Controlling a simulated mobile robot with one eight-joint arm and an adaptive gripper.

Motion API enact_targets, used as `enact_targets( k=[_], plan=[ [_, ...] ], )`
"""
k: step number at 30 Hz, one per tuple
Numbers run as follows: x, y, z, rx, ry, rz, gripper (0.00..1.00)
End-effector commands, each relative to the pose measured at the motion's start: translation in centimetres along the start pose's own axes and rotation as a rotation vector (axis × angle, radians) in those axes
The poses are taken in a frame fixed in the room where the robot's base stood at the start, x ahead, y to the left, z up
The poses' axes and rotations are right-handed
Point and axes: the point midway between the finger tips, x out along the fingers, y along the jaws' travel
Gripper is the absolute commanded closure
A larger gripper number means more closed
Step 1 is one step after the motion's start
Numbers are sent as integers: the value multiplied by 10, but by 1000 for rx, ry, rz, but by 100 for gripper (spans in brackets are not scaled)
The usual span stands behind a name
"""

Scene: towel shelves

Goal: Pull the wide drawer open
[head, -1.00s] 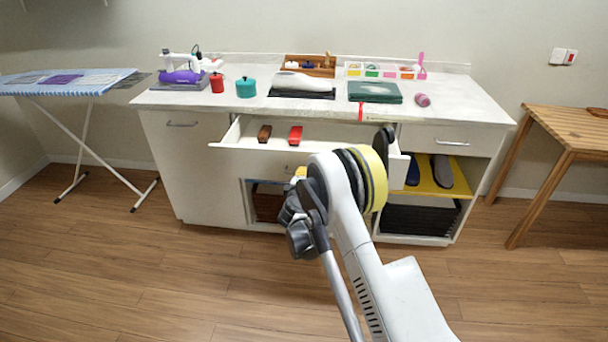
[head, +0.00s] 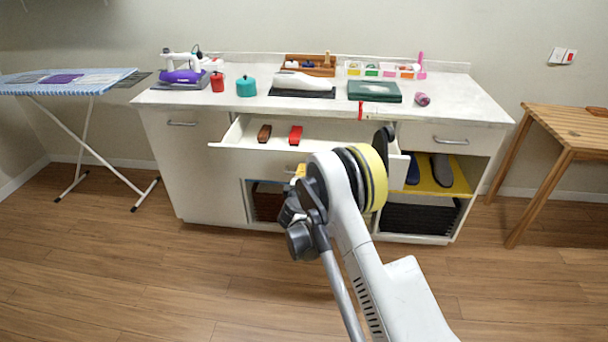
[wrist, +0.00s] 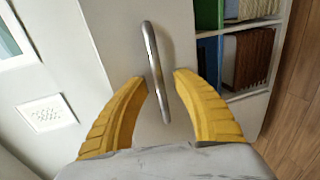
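The wide drawer (head: 255,155) is a white drawer in the cabinet's upper middle. It stands out from the cabinet, and its inside shows in the head view. A brown item (head: 264,133) and a red item (head: 296,135) lie in it. My gripper (wrist: 161,77) is open in the wrist view, its yellow fingers on either side of a metal bar handle (wrist: 154,60). Gaps show between the handle and both fingertips. In the head view my arm hides the drawer's right part, and only a bit of yellow finger (head: 299,172) shows at the drawer front.
The white countertop (head: 225,103) carries a sewing machine (head: 182,75), pots, a green case (head: 375,91) and trays. Open shelves (head: 440,190) are at the cabinet's right. An ironing board (head: 65,82) is at left, a wooden table (head: 570,130) at right. The floor in front is clear.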

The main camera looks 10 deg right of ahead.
Motion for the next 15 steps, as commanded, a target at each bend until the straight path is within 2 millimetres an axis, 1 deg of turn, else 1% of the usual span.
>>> enact_targets(
  k=[5,9,12,15],
  plan=[
    [-31,0,-1,0,3,0,68],
    [-64,0,-1,-1,3,0,68],
    [-84,0,-1,-1,2,0,68],
    [-100,0,-1,-2,2,1,68]
  ],
)
